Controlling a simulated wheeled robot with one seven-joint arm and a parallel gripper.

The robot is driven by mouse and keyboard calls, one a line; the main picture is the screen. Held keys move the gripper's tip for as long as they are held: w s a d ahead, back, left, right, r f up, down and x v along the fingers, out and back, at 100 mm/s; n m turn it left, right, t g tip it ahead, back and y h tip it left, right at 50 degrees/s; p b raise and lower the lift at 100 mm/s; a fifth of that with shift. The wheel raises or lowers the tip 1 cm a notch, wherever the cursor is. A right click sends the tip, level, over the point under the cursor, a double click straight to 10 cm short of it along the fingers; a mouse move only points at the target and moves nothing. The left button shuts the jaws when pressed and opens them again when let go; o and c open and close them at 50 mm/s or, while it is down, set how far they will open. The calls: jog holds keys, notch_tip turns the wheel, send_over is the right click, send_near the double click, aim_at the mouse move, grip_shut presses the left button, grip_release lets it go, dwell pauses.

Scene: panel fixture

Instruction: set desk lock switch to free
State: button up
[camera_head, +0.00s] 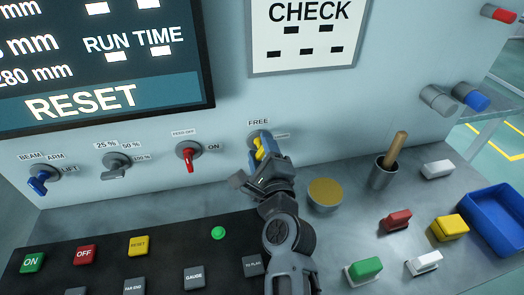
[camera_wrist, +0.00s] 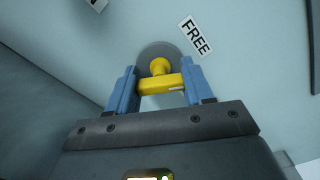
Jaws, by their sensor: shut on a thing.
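The desk lock switch is a yellow handle (camera_head: 260,149) on a round grey plate on the wall panel. In the wrist view the yellow handle (camera_wrist: 158,84) lies between the two blue fingers of my gripper (camera_wrist: 155,88), which touch it on both sides. The gripper (camera_head: 259,150) also shows in the head view, in front of the switch and hiding part of it. The FREE label (camera_head: 258,122) is just above the switch; it also shows in the wrist view (camera_wrist: 195,35). A second label (camera_head: 282,135) at its right is too small to read. I cannot tell which label the handle points to.
A red-handled switch (camera_head: 188,153), a grey one and a blue one (camera_head: 40,183) sit further left on the panel. Below, the desk holds push buttons, a round tan-topped thing (camera_head: 325,193), a cup with a wooden handle (camera_head: 383,173), coloured blocks and a blue tray (camera_head: 490,232).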

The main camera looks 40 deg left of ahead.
jog(key=n, duration=0.4)
jog(key=shift+s+a+n+b, duration=0.2)
jog(key=shift+n+b, duration=0.1)
jog(key=shift+b, duration=0.1)
jog(key=shift+n, duration=0.6)
jog(key=shift+s+a, duration=0.1)
jog(key=o, duration=0.8)
jog(key=shift+o, duration=1.2)
jog(key=shift+d+f, duration=0.1)
jog(key=shift+d, duration=0.15)
jog(key=p+v, duration=0.1)
jog(key=v, duration=0.6)
jog(key=shift+s+d, duration=0.15)
